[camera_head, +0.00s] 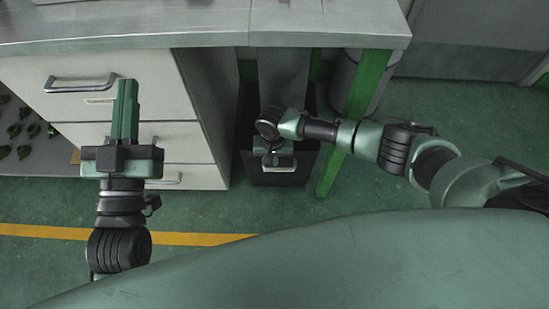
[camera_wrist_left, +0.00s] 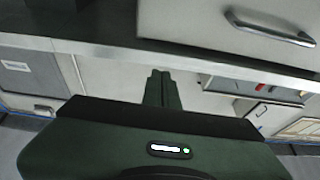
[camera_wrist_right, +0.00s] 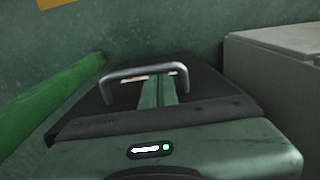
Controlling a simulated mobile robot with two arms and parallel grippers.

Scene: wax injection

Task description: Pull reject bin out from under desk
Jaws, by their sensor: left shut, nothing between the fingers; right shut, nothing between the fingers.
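The reject bin (camera_head: 256,177) is a dark box on the floor under the desk (camera_head: 190,22), between the white drawer cabinet and a green leg. It has a silver handle (camera_head: 282,169). In the right wrist view the bin (camera_wrist_right: 207,84) shows as a dark panel with the arched handle (camera_wrist_right: 140,71). My right gripper (camera_head: 272,158) is at the bin's front. Its shut fingers (camera_wrist_right: 158,78) reach to the handle, within its span; I cannot tell whether they touch it. My left gripper (camera_head: 126,82) is shut and empty in front of the drawers, and also shows in the left wrist view (camera_wrist_left: 160,73).
The drawer cabinet (camera_head: 190,110) stands close to the bin's left, with protruding handles (camera_head: 80,84). The green desk leg (camera_head: 335,165) is close on the right. A grey round container (camera_head: 345,75) stands behind it. Green floor (camera_head: 450,110) with a yellow line (camera_head: 190,238) lies open.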

